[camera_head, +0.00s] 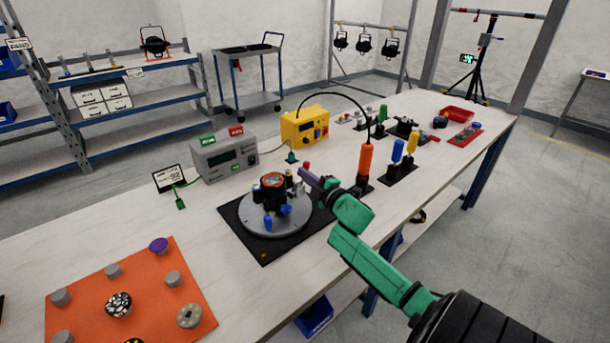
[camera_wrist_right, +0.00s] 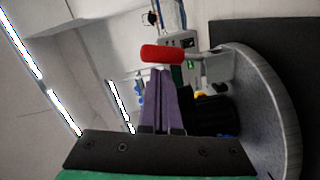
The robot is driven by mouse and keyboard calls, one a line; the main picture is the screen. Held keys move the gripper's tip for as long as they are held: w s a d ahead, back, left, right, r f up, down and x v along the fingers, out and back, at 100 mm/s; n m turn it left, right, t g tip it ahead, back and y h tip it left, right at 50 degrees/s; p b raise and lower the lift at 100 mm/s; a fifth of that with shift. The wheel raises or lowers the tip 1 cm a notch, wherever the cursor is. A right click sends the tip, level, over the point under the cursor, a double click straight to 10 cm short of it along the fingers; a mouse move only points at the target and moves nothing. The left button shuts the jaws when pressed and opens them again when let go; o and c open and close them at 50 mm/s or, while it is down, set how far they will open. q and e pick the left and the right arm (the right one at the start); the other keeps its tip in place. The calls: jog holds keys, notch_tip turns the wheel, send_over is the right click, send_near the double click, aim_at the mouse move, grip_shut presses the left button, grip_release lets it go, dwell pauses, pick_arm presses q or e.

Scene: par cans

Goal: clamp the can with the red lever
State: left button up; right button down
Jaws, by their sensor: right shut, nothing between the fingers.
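The can (camera_head: 272,184), black with an orange ring on top, sits on a round grey plate (camera_head: 290,222). The red lever (camera_head: 306,166) is at the plate's far right side, largely hidden by my gripper. In the wrist view the red lever (camera_wrist_right: 162,53) has a rounded grip on a grey stem, just beyond my fingertips. My right gripper (camera_head: 306,176) has purple fingers, shut and empty, right at the lever; I cannot tell whether they touch it. In the wrist view the right gripper (camera_wrist_right: 158,75) shows its fingers together. My left gripper is not in view.
The plate stands on a black mat (camera_head: 262,253). A blue lever (camera_head: 268,222) is on its near side. Behind are a grey meter box (camera_head: 222,160) and a yellow box (camera_head: 303,128). An orange tool (camera_head: 365,163) stands upright to the right. An orange mat (camera_head: 150,290) with several parts lies front left.

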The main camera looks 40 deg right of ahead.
jog(key=shift+r, duration=0.1)
dwell(0.3)
jog(key=shift+d+m+p, duration=0.2)
jog(key=shift+m+p, duration=0.2)
